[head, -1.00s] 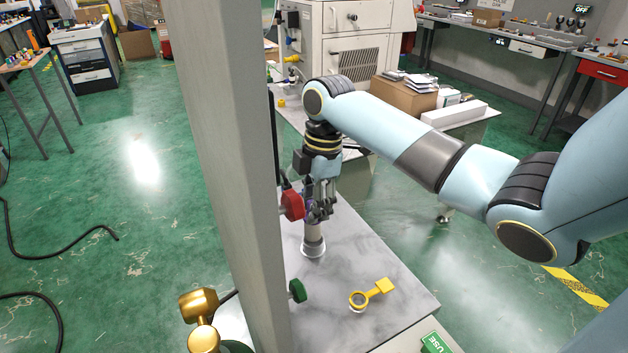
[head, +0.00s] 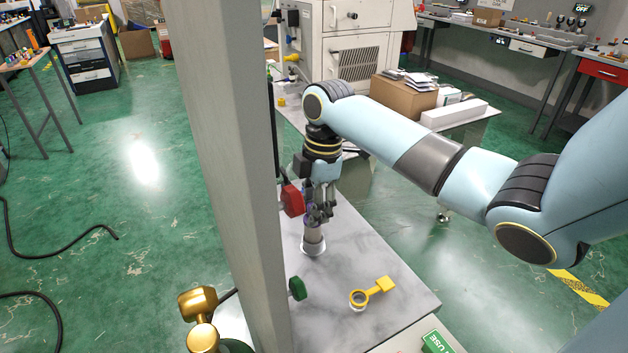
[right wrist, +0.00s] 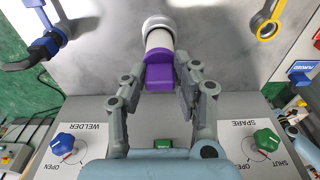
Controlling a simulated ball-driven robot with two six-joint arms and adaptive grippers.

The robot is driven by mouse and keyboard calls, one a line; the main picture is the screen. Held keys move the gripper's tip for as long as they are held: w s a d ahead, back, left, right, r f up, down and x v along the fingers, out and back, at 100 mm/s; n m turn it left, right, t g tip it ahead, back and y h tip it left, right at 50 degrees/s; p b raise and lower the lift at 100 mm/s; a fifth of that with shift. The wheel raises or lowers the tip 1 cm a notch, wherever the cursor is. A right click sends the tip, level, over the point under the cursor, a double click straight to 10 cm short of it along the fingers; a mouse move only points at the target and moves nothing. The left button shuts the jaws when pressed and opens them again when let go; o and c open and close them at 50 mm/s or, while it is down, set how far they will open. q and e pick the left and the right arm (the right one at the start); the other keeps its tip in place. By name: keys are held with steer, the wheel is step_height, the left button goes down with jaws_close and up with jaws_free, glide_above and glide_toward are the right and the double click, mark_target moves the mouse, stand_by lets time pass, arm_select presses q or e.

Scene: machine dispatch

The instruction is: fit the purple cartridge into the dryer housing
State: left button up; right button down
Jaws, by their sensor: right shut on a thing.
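The purple cartridge (right wrist: 160,76) sits between the fingers of my right gripper (right wrist: 158,90) in the right wrist view. The gripper is shut on it. A pale cylinder (right wrist: 159,39) continues from the purple part down to a white ring (right wrist: 157,22) on the grey panel. I cannot tell where cartridge ends and dryer housing begins, nor how deep it sits. In the head view my right gripper (head: 320,205) points down over the upright pale cylinder (head: 313,236); its fingers mostly hide the purple part. My left gripper is not in view.
A grey post (head: 225,150) stands just left of my right gripper. A red part (head: 292,199) is close beside its fingers. The panel's right side is mostly clear.

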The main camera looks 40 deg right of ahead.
steer(key=shift+f+b, duration=0.6)
steer(key=shift+f, duration=0.65)
steer(key=c, duration=0.5)
jaws_free()
steer(key=shift+r, duration=0.15)
steer(key=shift+r+p, duration=1.95)
steer(key=shift+p, duration=0.2)
steer(key=shift+r, duration=0.95)
